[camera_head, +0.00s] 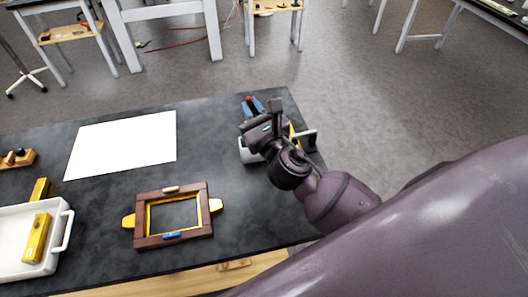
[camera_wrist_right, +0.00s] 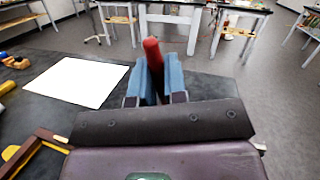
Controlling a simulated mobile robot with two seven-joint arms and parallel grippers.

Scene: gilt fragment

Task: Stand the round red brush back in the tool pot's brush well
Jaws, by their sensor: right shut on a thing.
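The round red brush shows as a red rounded end (camera_head: 249,99) at the far right corner of the dark table. It also shows in the right wrist view (camera_wrist_right: 152,52), upright between two blue fingers. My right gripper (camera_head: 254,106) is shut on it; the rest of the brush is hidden. A white container (camera_head: 247,153), perhaps the tool pot, is partly visible under my right wrist. Its brush well is hidden, and I cannot tell how the brush sits relative to it. My left gripper is not in view.
A white sheet (camera_head: 125,142) lies left of my right gripper. A dark red wooden frame (camera_head: 145,228) with yellow parts lies nearer. A white tray (camera_head: 63,238) with a yellow block (camera_head: 36,238) is at the left. Dark table (camera_head: 238,210) is bare between frame and arm.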

